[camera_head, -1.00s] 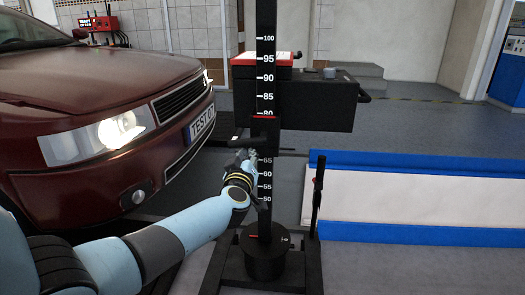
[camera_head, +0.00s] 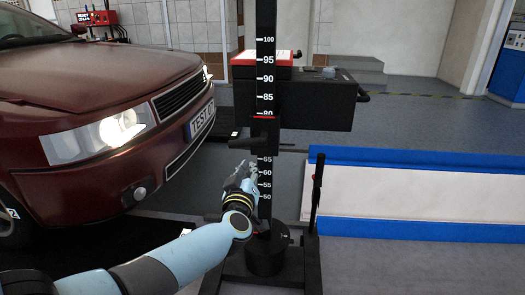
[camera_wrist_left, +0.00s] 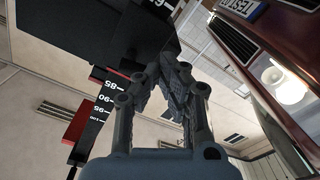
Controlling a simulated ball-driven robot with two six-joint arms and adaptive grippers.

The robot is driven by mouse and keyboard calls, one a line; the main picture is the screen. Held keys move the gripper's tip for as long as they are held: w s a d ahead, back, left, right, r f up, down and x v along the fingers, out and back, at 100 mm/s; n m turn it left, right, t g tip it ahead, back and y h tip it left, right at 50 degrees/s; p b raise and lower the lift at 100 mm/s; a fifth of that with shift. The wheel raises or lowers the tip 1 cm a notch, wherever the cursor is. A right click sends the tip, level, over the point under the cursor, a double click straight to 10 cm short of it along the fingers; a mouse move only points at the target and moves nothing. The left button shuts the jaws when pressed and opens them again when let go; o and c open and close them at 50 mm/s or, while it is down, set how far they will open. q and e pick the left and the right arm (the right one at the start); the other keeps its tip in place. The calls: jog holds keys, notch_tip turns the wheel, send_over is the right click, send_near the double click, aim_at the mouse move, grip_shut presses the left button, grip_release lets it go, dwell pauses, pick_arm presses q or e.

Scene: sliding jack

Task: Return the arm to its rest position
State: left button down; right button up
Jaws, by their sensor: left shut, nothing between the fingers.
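My left gripper (camera_head: 243,172) is in front of the lower part of the black scale column, below the dark handle. Its fingers are shut and empty, and they also show shut in the left wrist view (camera_wrist_left: 177,75). My pale blue left arm comes in from the lower left in the head view. The black column (camera_head: 266,80) with white numbers stands upright on a dark base (camera_head: 267,258). A black box (camera_head: 315,100) is mounted on it, with a red marker near 80. My right gripper is not in view.
A dark red car (camera_head: 90,90) with a lit headlight stands close on the left; it also shows in the left wrist view (camera_wrist_left: 250,50). A white panel with blue edges (camera_head: 420,190) lies on the right. A thin black lever (camera_head: 316,190) rises right of the column. Grey floor lies behind.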

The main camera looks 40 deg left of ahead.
pick_arm(q)
jog(key=shift+p+v, duration=0.3)
jog(key=shift+v, duration=0.8)
jog(key=s+d+f+m+g+h+p, duration=0.1)
jog(key=s+d+f+m+g+h, duration=0.25)
jog(key=s+f, duration=0.9)
jog(key=s+d+f+m+g+h+p, duration=0.1)
jog(key=s+d+f+m+g+h, duration=0.3)
jog(key=s+f, duration=0.8)
jog(key=s+d+f+m+g, duration=0.1)
jog(key=s+f, duration=0.5)
jog(key=s, duration=0.8)
jog(key=s+d+f+m+g, duration=0.1)
jog(key=s+f+m+g, duration=0.3)
jog(key=s, duration=1)
notch_tip(320, 180, down, 2)
jog(key=shift+s+d+f+g+h, duration=0.1)
jog(key=shift+s+d+g+h, duration=0.2)
jog(key=shift+g, duration=0.95)
jog(key=shift+s+a, duration=0.1)
jog(key=shift+s, duration=0.05)
